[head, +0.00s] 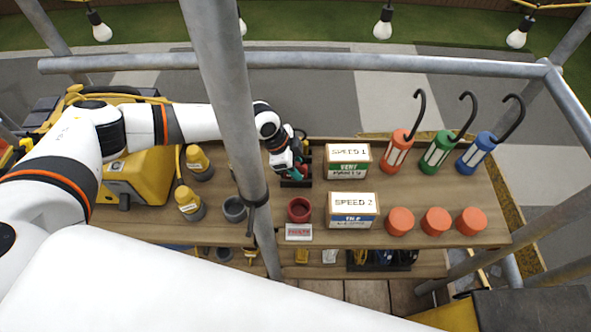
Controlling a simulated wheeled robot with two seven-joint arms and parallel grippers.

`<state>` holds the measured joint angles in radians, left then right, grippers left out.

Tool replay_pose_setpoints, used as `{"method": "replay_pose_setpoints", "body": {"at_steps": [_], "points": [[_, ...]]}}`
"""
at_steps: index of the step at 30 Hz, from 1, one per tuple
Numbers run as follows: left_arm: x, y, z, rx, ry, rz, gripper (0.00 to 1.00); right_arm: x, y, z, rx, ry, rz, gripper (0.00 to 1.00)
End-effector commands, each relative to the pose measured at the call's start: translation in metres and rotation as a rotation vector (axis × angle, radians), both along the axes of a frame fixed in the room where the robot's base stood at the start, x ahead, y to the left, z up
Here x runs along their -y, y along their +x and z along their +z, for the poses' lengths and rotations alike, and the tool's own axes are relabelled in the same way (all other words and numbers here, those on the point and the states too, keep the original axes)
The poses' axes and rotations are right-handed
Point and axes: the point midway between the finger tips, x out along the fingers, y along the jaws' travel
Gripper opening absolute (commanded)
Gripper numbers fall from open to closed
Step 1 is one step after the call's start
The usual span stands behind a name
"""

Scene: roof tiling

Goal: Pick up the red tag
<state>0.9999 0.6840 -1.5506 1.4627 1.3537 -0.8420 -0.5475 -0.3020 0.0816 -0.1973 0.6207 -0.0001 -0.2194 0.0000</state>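My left gripper (294,168) points down over a small dark holder (296,183) on the wooden shelf, left of the box marked SPEED 1. A small teal piece shows at its fingertips. The fingers are too small and dark to tell whether they are open or shut, or whether they touch anything. I cannot make out a separate red tag with certainty. A white card with red lettering (299,231) stands at the shelf's front edge, below a dark red cup (299,209). My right gripper is not in view.
A vertical scaffold pole (228,100) stands just left of my gripper. SPEED 1 (348,161) and SPEED 2 (352,210) boxes stand to the right, with several orange-red round pots (435,221) and hooked lamps (397,152). Yellow-capped containers (189,203) stand left.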

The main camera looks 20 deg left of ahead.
Motion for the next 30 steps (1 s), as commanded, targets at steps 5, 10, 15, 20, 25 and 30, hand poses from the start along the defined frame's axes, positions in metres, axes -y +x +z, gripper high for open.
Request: {"method": "replay_pose_setpoints", "body": {"at_steps": [5, 10, 15, 20, 25, 30], "points": [[0.0, 0.0, 0.0, 0.0, 0.0, 0.0, 0.19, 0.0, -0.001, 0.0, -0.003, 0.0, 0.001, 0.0], [0.0, 0.0, 0.001, 0.0, 0.0, 0.0, 0.0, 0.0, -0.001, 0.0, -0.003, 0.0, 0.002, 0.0], [0.0, 0.0, 0.001, 0.0, 0.0, 0.0, 0.0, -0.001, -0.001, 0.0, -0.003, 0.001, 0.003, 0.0], [0.0, 0.001, 0.009, 0.002, -0.001, 0.001, 0.0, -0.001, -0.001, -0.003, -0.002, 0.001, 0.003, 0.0], [0.0, 0.001, 0.038, 0.005, -0.003, -0.001, 0.0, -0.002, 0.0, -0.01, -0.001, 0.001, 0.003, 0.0], [0.0, 0.001, 0.072, 0.004, -0.002, 0.0, 0.0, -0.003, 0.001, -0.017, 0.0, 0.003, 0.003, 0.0]]}}
